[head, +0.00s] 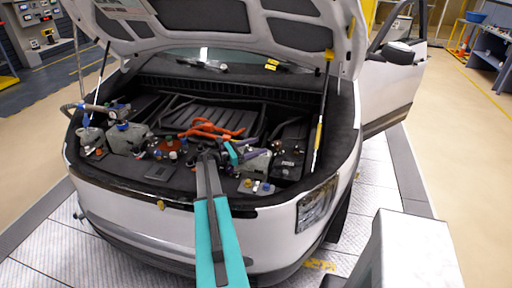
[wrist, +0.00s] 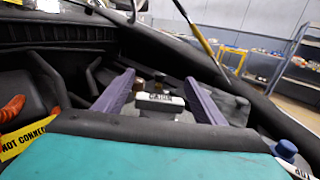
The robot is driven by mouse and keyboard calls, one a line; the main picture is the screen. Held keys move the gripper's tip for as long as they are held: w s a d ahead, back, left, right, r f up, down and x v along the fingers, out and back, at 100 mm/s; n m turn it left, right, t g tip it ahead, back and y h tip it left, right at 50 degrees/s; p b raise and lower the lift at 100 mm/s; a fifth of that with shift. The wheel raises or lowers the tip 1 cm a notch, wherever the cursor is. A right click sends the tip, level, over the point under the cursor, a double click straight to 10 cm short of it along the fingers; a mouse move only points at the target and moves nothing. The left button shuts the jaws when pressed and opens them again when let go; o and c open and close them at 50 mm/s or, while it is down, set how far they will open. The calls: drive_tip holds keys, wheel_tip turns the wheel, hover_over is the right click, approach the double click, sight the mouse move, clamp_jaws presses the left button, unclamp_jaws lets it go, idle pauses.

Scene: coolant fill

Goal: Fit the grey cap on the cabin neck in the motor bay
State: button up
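My gripper (wrist: 160,95) is open, with its two purple fingers apart in the wrist view. In the head view my gripper (head: 248,153) is over the right part of the motor bay (head: 158,172). A white label reading CABIN (wrist: 160,98) shows between the fingers. Small brown, neck-like parts (wrist: 160,78) stand just behind the label; I cannot tell if one is the open cabin neck. I see nothing clearly held between the fingers. I cannot make out the grey cap for certain in either view.
Orange cables (head: 215,130) cross the middle of the bay. A yellow warning tag (wrist: 22,139) is at the left. A blue cap (wrist: 286,148) stands at the lower right. The raised bonnet (head: 230,30) hangs above, with a prop (head: 322,115) at the right.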

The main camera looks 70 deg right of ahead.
drive_tip(key=shift+r, duration=0.1)
drive_tip(key=b+v, duration=0.5)
drive_tip(key=v, duration=0.8)
drive_tip(key=shift+w+a, duration=0.25)
drive_tip(key=shift+a, duration=0.1)
idle(0.3)
